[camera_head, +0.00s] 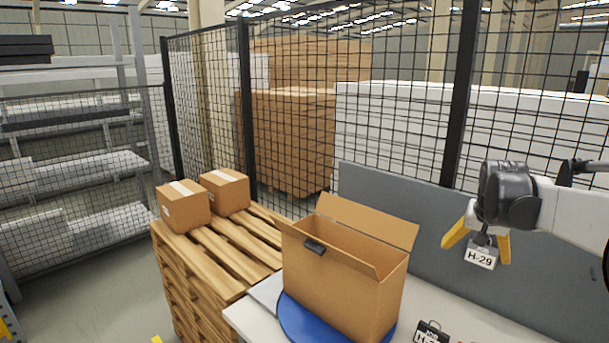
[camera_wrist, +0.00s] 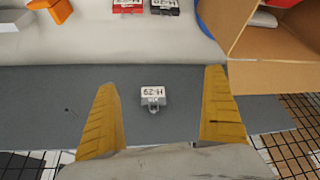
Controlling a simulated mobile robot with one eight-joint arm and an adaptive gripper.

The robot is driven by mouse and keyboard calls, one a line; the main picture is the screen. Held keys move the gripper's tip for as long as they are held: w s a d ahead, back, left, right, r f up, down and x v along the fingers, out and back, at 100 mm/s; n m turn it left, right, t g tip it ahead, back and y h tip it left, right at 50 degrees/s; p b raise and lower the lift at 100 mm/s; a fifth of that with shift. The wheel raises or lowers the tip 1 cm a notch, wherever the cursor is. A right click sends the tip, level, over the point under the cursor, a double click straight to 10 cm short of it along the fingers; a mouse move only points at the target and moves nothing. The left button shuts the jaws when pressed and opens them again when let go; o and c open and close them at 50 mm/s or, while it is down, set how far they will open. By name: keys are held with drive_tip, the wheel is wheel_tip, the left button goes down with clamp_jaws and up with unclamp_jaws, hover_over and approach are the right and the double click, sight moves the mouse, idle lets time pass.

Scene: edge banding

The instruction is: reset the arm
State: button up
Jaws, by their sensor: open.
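My gripper (camera_head: 479,248) is at the right of the head view, in front of the grey panel (camera_head: 385,205). Its two yellow fingers are spread apart. In the wrist view my gripper (camera_wrist: 161,82) is open, with nothing pinched between the fingers. A white tag marked H-29 (camera_head: 481,257) shows between and below the fingers in the head view. In the wrist view this tag (camera_wrist: 152,97) appears upside down against the grey panel, with clear space to both fingers. What holds the tag up is not clear.
An open cardboard box (camera_head: 345,285) stands on a blue disc (camera_head: 297,322) on the white table (camera_head: 245,318). A black tagged item (camera_head: 430,333) lies nearby; a red one (camera_wrist: 128,6) shows in the wrist view. Left are a pallet stack (camera_head: 185,285) with two closed boxes and mesh fencing.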

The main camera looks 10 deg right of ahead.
drive_tip(key=s+a+f+n+t+b, duration=0.1)
drive_tip(key=s+a+f+b, duration=0.15)
drive_tip(key=a, duration=0.45)
drive_tip(key=s+a+f+n+y+b, duration=0.1)
drive_tip(key=s+a+n+b, duration=0.1)
drive_tip(key=s+a, duration=0.3)
drive_tip(key=s+a+f+n+t+b, duration=0.1)
drive_tip(key=s+a+f+b, duration=0.15)
drive_tip(key=a, duration=0.55)
drive_tip(key=s+a+f+n+t+y+b, duration=0.1)
drive_tip(key=s+a+f+n+y+b, duration=0.1)
drive_tip(key=s+a+f, duration=0.8)
drive_tip(key=shift+s+a+f+n+b, duration=0.35)
drive_tip(key=shift+s+a+n+b, duration=0.25)
drive_tip(key=shift+s+b, duration=0.35)
